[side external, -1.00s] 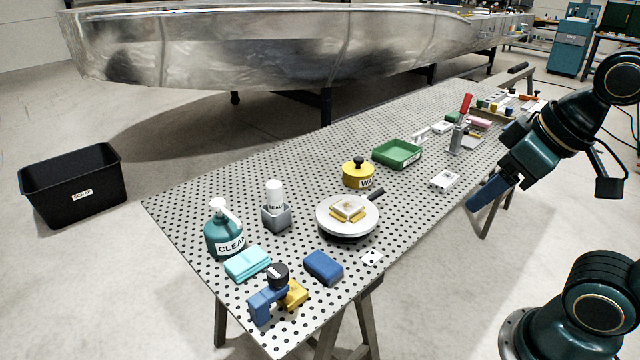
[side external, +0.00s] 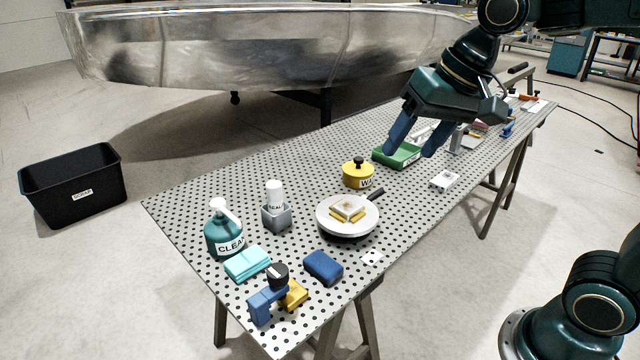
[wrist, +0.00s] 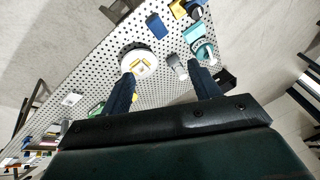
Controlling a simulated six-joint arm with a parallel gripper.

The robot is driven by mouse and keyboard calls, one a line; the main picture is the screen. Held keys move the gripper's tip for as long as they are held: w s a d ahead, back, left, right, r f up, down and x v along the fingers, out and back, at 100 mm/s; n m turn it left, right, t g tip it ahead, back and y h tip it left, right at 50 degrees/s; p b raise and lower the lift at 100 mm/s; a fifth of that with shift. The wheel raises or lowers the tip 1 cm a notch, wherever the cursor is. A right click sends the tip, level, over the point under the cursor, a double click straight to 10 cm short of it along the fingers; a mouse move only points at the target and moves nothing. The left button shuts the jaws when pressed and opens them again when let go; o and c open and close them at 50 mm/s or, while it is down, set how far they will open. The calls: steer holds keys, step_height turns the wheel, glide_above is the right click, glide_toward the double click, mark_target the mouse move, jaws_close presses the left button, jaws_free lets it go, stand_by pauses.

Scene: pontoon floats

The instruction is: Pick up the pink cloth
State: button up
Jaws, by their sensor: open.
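My gripper (side external: 410,150) is open and empty above the perforated table, over the green tray (side external: 400,158). In the wrist view my gripper (wrist: 161,75) has its fingers spread, with the table beyond them. A small pink patch (side external: 480,128), likely the pink cloth, lies towards the far right end of the table, right of my gripper. It is mostly hidden behind my wrist and other items. A folded turquoise cloth (side external: 247,264) lies at the near end.
A yellow pot (side external: 357,175), a round pan (side external: 342,218), a grey holder with a white-capped bottle (side external: 275,212), a cleaner bottle (side external: 222,236) and a blue block (side external: 323,267) stand on the table (side external: 200,196). A black bin (side external: 75,186) is on the floor. A boat hull hangs behind.

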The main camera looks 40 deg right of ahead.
steer(key=w+a+f+m+g+y, duration=0.1)
steer(key=w+a+f+m, duration=0.15)
steer(key=w, duration=0.65)
steer(key=w+a+f+m+g+y, duration=0.1)
steer(key=w+a+f+m, duration=0.2)
steer(key=w, duration=0.7)
steer(key=w+a+f+m+g, duration=0.1)
steer(key=w+f+m, duration=0.3)
steer(key=f, duration=0.4)
steer(key=w+a+f+m+g+y, duration=0.1)
steer(key=w+f+m, duration=0.3)
steer(key=w+f, duration=0.3)
steer(key=shift+f, duration=0.9)
steer(key=shift+a, duration=0.1)
glide_above(252, 255)
steer(key=d, duration=0.2)
steer(key=shift+w+d+f, duration=0.1)
steer(key=shift+d+f, duration=0.05)
steer(key=shift+f, duration=3.8)
steer(key=shift+f, duration=0.1)
